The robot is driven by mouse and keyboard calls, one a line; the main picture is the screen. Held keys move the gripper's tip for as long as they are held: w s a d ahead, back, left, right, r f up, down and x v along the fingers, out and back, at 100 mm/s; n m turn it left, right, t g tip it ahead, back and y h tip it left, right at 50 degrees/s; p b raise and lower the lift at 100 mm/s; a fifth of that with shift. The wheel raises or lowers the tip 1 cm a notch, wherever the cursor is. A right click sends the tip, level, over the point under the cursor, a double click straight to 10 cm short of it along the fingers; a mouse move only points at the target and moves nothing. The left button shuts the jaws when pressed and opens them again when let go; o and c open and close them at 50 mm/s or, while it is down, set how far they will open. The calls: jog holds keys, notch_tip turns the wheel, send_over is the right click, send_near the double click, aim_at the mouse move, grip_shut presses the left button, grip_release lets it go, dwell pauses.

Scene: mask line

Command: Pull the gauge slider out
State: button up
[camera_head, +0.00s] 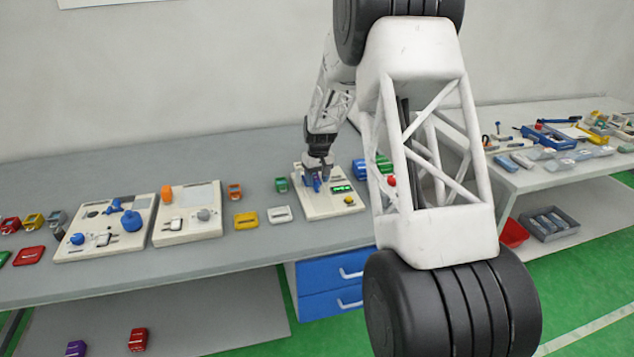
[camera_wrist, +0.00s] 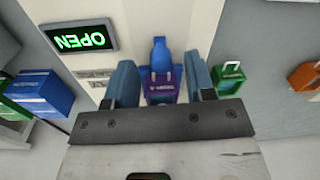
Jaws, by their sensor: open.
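The gauge device is a cream panel (camera_head: 345,208) on the bench. Its display (camera_head: 341,188) is lit green and reads OPEN in the wrist view (camera_wrist: 82,40). A blue slider handle (camera_wrist: 160,55) stands on the panel, with a purple block (camera_wrist: 161,88) just below it in the wrist view. My gripper (camera_wrist: 161,80) is open, its two blue fingers on either side of the purple block and the handle, with gaps visible on both sides. In the head view my gripper (camera_head: 317,178) is over the left part of the panel, and the slider is mostly hidden there.
Blue and green blocks (camera_wrist: 40,92) stand beside the panel. A green padlock-shaped piece (camera_wrist: 228,77) and an orange one (camera_wrist: 304,76) lie on its other side. Two other cream panels (camera_head: 150,245) stand left on the bench. My arm covers the bench right of the panel.

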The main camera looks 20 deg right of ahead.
jog(key=shift+f, duration=0.75)
grip_shut()
